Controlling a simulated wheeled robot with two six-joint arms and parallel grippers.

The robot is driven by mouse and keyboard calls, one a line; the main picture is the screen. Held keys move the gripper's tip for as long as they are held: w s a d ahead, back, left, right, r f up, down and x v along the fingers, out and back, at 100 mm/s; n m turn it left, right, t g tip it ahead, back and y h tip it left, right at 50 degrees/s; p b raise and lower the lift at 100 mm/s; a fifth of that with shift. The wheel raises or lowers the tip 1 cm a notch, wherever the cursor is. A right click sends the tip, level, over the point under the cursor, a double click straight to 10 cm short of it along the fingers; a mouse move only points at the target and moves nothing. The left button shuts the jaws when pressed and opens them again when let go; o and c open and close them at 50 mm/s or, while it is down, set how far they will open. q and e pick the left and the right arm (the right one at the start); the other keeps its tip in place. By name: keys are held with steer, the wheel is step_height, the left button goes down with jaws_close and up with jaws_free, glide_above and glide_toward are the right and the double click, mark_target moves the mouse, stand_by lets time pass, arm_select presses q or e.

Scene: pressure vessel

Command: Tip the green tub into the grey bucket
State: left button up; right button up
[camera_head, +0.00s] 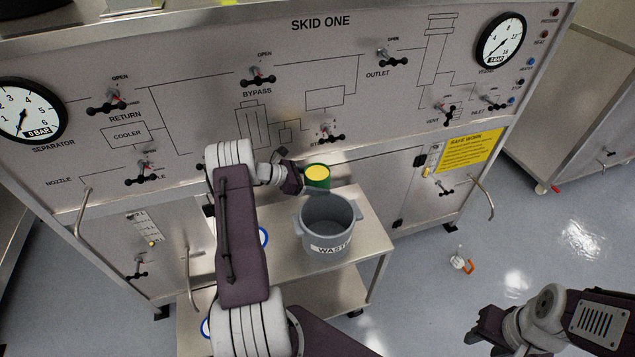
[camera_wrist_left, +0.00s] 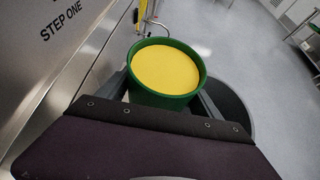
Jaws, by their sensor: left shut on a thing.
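The green tub (camera_head: 317,178) is upright and holds something yellow up to near its rim. My left gripper (camera_head: 303,180) is shut on the tub and holds it above the back left part of the grey bucket's rim. In the left wrist view the tub (camera_wrist_left: 165,97) sits between the fingers of my left gripper (camera_wrist_left: 163,96). The grey bucket (camera_head: 327,232) is marked WASTE and stands on a steel cart; part of it (camera_wrist_left: 228,101) shows behind the tub in the left wrist view. My right gripper (camera_head: 474,336) is at the lower right, away from the cart; its finger gap is unclear.
The steel cart (camera_head: 372,240) has a clear strip right of the bucket. The SKID ONE panel (camera_head: 200,65) with gauges and valve handles rises close behind the tub. A small white and orange item (camera_head: 461,262) lies on the floor to the right.

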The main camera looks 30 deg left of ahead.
arm_select(q)
steer(key=shift+w+d+r, duration=0.1)
steer(key=shift+d+r, duration=0.05)
steer(key=shift+d+m, duration=0.2)
steer(key=shift+m, duration=0.3)
steer(key=shift+s+d+m+t+y+b, duration=0.2)
steer(key=shift+s+t+y+b, duration=0.15)
steer(key=shift+b, duration=0.25)
steer(key=shift+s+d+m+t+y+b, duration=0.1)
steer(key=shift+s+m+t+y+b, duration=0.15)
steer(key=shift+b, duration=0.3)
steer(key=shift+d+f+m+b, duration=0.1)
steer(key=shift+f+m+b, duration=0.15)
steer(key=shift+b, duration=0.65)
steer(key=shift+s+d+b, duration=0.1)
steer(key=shift+b, duration=0.2)
steer(key=shift+s+r+t+b, duration=0.1)
steer(key=shift+r+t+b, duration=0.05)
steer(key=shift+t+b, duration=0.15)
steer(key=shift+r, duration=0.2)
steer(key=shift+d+y, duration=0.1)
steer(key=shift+y, duration=0.2)
